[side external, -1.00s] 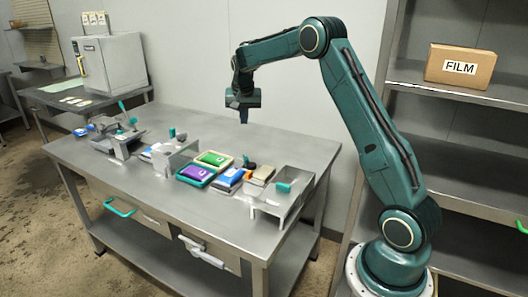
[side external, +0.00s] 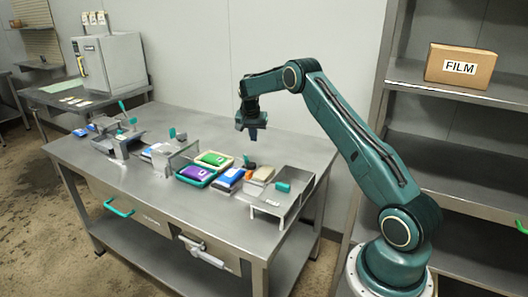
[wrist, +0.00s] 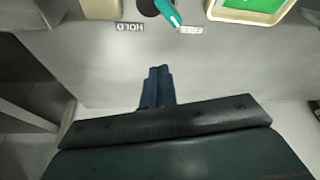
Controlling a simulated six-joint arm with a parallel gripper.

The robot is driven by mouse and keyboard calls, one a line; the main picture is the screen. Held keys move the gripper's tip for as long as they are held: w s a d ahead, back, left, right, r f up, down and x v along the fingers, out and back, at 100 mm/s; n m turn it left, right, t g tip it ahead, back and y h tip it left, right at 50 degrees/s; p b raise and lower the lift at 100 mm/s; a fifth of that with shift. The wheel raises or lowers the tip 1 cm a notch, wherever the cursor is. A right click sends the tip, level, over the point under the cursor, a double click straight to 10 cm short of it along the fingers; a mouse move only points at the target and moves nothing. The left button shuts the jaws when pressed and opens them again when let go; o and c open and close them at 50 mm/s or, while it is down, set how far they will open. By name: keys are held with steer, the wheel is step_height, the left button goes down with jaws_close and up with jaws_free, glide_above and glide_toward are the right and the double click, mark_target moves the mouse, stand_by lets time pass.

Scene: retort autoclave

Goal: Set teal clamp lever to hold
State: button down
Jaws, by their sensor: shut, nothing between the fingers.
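The teal clamp lever (wrist: 168,12) shows at the top of the wrist view, on a black round pivot. Its free end points at a small label (wrist: 190,30) that I cannot read surely. The HOLD label (wrist: 130,27) appears upside down, left of the lever; the lever is not on it. In the side view the lever (side external: 248,162) is small and dark, between the green pouch tray and a tan block. My gripper (wrist: 158,72) is shut and empty, apart from the lever; in the side view my gripper (side external: 253,135) hangs above the table's back part.
A tray with a green pouch (side external: 213,158) and a tray with a purple pouch (side external: 196,174) lie left of the lever. A tan block (side external: 262,174) and a metal bracket (side external: 290,205) stand to its right. The back of the table is bare.

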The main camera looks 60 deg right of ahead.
mark_target(250, 166)
steer(key=x, duration=0.9)
steer(key=shift+f, duration=0.1)
steer(key=shift+s+a+f, duration=0.1)
steer(key=shift+s+a, duration=0.2)
steer(key=shift+a, duration=0.7)
steer(key=shift+s+a, duration=0.3)
steer(key=shift+a, duration=0.65)
